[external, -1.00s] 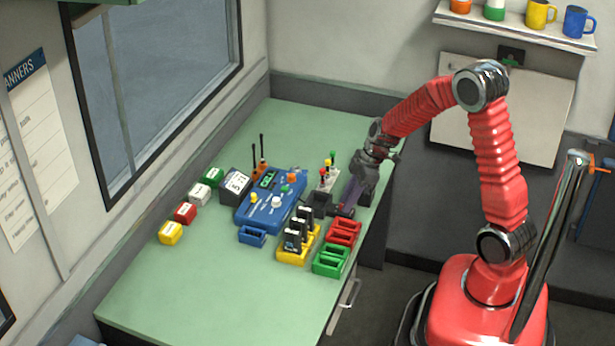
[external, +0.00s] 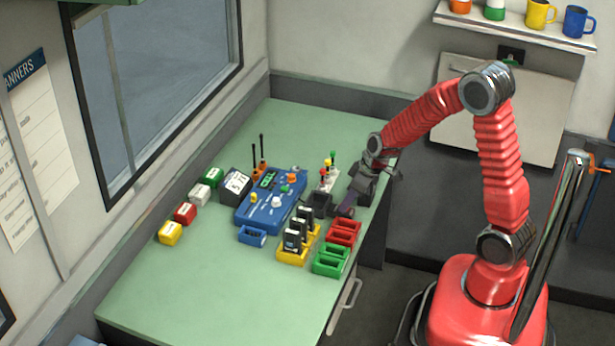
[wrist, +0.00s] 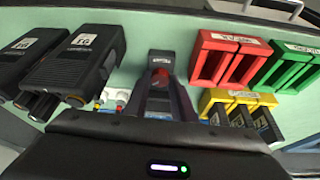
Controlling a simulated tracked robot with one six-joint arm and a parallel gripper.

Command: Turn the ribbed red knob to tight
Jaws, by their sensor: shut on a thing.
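In the wrist view, a small red part, seemingly the ribbed red knob (wrist: 160,76), shows between my fingertips, next to a dark block with a white label (wrist: 161,57). My fingers hide most of it, so its ribs and its turn position cannot be read. My gripper (wrist: 161,84) is shut on this red part. In the external view, my gripper (external: 345,210) reaches down to the right part of the green table, between a dark box (external: 320,199) and the red tray; the knob is hidden there.
Red trays (external: 344,232), green trays (external: 331,259) and yellow trays (external: 290,257) holding black units stand close in front of my gripper. A blue panel (external: 268,205) with knobs is to the left. A white block with coloured tops (external: 328,180) stands behind. The table's front left (external: 210,295) is clear.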

